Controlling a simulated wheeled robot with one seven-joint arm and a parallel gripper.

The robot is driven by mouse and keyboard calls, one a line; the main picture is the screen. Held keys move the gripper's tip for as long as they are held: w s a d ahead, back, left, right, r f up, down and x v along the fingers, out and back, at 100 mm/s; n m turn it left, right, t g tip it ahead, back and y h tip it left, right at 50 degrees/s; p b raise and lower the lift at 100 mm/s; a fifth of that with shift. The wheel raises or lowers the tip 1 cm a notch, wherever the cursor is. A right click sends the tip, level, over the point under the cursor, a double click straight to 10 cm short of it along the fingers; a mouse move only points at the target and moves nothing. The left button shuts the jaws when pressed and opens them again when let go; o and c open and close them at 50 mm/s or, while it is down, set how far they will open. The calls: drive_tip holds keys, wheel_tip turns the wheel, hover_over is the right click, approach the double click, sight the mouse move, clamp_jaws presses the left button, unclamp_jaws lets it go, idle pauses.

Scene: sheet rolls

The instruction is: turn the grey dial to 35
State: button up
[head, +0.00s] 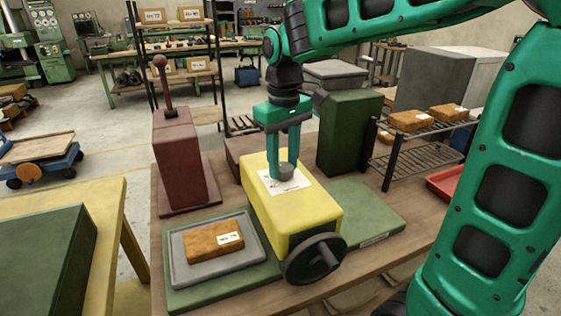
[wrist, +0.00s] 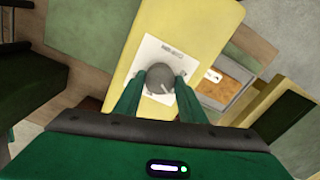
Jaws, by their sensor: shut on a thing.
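The grey dial (head: 286,172) stands on a white scale plate (head: 270,187) on top of the yellow machine housing (head: 262,210). My gripper (head: 284,168) points down over the housing, and its fingers are shut on the dial from two sides. In the wrist view the round dial (wrist: 160,77) sits between the two green fingertips, with a light pointer line on its top toward the lower right. Print shows on the plate (wrist: 168,50), but it is too small to read. Part of the plate is hidden by the dial and fingers.
A black handwheel (head: 314,259) is on the housing's front end. A grey tray (head: 177,262) with an orange-brown block (head: 214,241) lies to the left. A dark red lever box (head: 178,165) and a green box (head: 347,130) stand behind. A rack (head: 425,150) is at right.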

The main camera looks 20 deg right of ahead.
sight(283, 165)
drive_tip(key=o, duration=1)
drive_tip(key=shift+o, duration=0.2)
drive_tip(key=shift+r, duration=0.1)
wheel_tip(283, 165, up, 11)
drive_tip(key=shift+f, duration=0.2)
drive_tip(key=shift+w, duration=0.1)
drive_tip(key=s+d+f+m, duration=0.5)
drive_tip(key=s+d+f, duration=0.3)
drive_tip(key=s, duration=0.3)
drive_tip(key=s+d+f+m, duration=0.5)
drive_tip(key=s+d+f, duration=0.4)
drive_tip(key=s, duration=0.3)
drive_tip(key=shift+s+f, duration=0.3)
drive_tip(key=shift+f, duration=0.4)
